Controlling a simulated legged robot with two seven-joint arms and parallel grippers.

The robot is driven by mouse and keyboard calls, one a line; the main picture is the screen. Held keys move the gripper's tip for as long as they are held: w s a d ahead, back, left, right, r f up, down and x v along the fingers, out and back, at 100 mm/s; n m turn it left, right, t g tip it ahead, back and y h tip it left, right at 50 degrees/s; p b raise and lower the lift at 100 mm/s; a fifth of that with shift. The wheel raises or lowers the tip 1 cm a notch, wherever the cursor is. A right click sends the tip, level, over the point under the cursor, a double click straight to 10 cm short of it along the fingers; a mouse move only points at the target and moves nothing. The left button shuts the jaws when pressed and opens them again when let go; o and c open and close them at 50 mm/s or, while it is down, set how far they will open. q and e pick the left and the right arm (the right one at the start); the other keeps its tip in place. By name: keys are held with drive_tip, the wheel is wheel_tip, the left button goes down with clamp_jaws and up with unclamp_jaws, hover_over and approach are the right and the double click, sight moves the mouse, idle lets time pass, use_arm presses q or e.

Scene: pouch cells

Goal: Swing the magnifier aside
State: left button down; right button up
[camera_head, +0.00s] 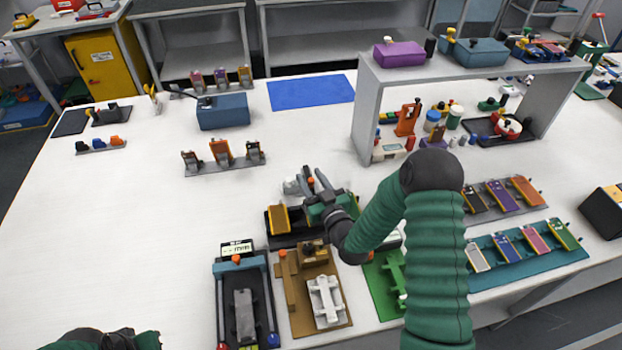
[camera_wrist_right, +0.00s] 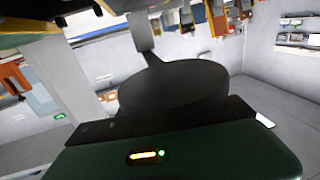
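My right gripper (camera_head: 315,180) is above the black station with the yellow block (camera_head: 280,219), near the middle of the table. Its two grey fingers point away from me and stand apart, with no held thing clear between them. A small pale grey thing (camera_head: 292,187) lies just left of the fingers; I cannot tell whether it is part of the magnifier or touches them. I cannot make out the magnifier surely in either view. In the right wrist view, a dark round disc on a stalk (camera_wrist_right: 175,85) fills the middle, and its identity is unclear. My left gripper's fingers do not show.
Close in front are a black fixture with a teal bar (camera_head: 240,264), a brown fixture (camera_head: 302,262) and a green fixture (camera_head: 377,285). A grey shelf (camera_head: 367,110) stands at the right back. The left part of the white table (camera_head: 120,220) is clear.

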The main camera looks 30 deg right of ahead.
drive_tip(key=shift+c, duration=0.3)
clamp_jaws()
idle(1.1)
